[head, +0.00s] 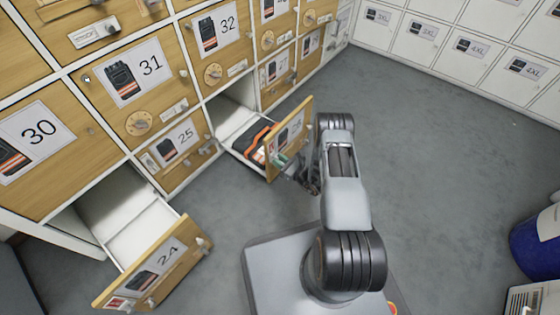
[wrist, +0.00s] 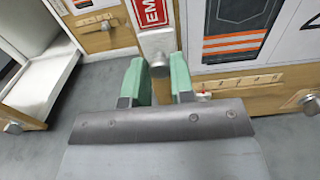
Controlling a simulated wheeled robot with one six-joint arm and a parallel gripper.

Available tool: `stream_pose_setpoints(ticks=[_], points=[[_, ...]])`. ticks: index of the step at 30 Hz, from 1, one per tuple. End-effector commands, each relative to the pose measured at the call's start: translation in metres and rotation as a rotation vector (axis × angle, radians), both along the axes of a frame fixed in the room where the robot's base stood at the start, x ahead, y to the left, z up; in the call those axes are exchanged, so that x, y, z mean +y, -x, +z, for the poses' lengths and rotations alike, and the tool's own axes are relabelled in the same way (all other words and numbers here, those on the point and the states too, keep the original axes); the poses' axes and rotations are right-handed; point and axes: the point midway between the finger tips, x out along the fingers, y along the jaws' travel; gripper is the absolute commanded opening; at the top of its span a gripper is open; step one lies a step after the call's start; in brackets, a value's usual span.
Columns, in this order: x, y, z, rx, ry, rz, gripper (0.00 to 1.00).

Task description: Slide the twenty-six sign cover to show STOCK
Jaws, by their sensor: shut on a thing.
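The twenty-six drawer (head: 292,138) is pulled out, and a dark orange-banded garment (head: 254,138) lies in it. In the wrist view its front carries a red sign panel (wrist: 150,12) with white letters starting "EM"; the rest is cut off by the frame. Below the red is the white sign cover (wrist: 158,42) with a round metal knob (wrist: 159,66). My gripper (wrist: 160,84) has its green fingers shut on this knob, one on each side. In the head view my gripper (head: 282,161) is at the drawer front, and my arm partly hides it. No STOCK lettering shows.
The twenty-four drawer (head: 160,270) also stands open at the lower left, with an empty white inside. Drawers 25 (head: 180,142), 30 and 31 are shut. A blue container (head: 536,248) stands at the right. Grey floor (head: 430,160) is clear between.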

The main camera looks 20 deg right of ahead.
Motion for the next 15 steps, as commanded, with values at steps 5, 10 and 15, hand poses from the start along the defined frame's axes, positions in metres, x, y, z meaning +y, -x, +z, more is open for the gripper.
stream_pose_setpoints(ticks=[5, 10, 15], points=[[0.0, 0.001, 0.0, 0.002, -0.001, 0.0, 0.0], [-0.001, 0.0, 0.015, 0.001, -0.001, -0.001, 0.0], [-0.001, 0.0, 0.05, 0.001, 0.0, -0.001, 0.0]])
